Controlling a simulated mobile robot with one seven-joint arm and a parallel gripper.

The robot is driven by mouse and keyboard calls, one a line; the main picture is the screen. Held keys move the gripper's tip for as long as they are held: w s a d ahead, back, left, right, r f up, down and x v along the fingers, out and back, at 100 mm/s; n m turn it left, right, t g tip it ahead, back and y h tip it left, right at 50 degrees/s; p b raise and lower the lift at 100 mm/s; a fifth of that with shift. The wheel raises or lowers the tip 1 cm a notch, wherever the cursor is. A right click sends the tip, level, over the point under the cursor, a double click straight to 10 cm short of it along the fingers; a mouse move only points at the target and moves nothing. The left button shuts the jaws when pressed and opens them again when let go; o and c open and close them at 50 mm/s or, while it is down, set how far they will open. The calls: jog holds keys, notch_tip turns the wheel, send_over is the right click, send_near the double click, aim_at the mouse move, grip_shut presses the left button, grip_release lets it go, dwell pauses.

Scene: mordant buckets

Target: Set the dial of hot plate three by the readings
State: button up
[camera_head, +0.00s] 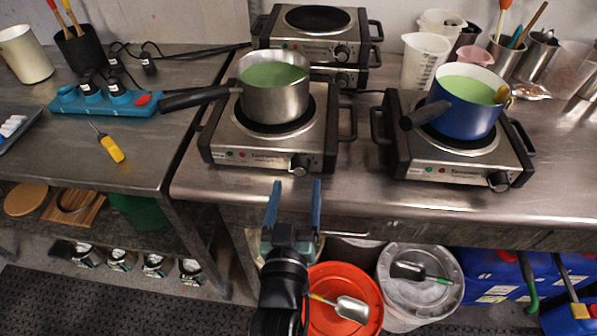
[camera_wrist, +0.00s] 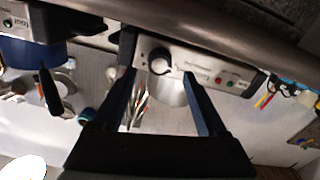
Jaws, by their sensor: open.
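A hot plate (camera_head: 225,148) carries a steel pot of green liquid (camera_head: 272,100). Its black and silver dial (camera_head: 299,165) is on the front face. A second hot plate (camera_head: 455,170) at the right carries a blue pot of green liquid (camera_head: 465,112), with its dial (camera_head: 498,181). More hot plates are stacked (camera_head: 312,45) at the back. I cannot read a number on any. My gripper (camera_head: 296,184) is open and empty before the left front plate. In the wrist view, that plate's dial (camera_wrist: 160,61) shows between my fingertips (camera_wrist: 158,58); contact is not visible.
A yellow probe thermometer (camera_head: 110,147) lies on the left table; its reading is illegible. The steel pot's handle (camera_head: 195,98) reaches left over the table gap. Below the bench edge are an orange bucket lid (camera_head: 325,283) and a white-lidded bucket (camera_head: 430,262).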

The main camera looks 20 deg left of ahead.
aim_at(299, 172)
jog(key=shift+x, duration=2.3)
grip_shut()
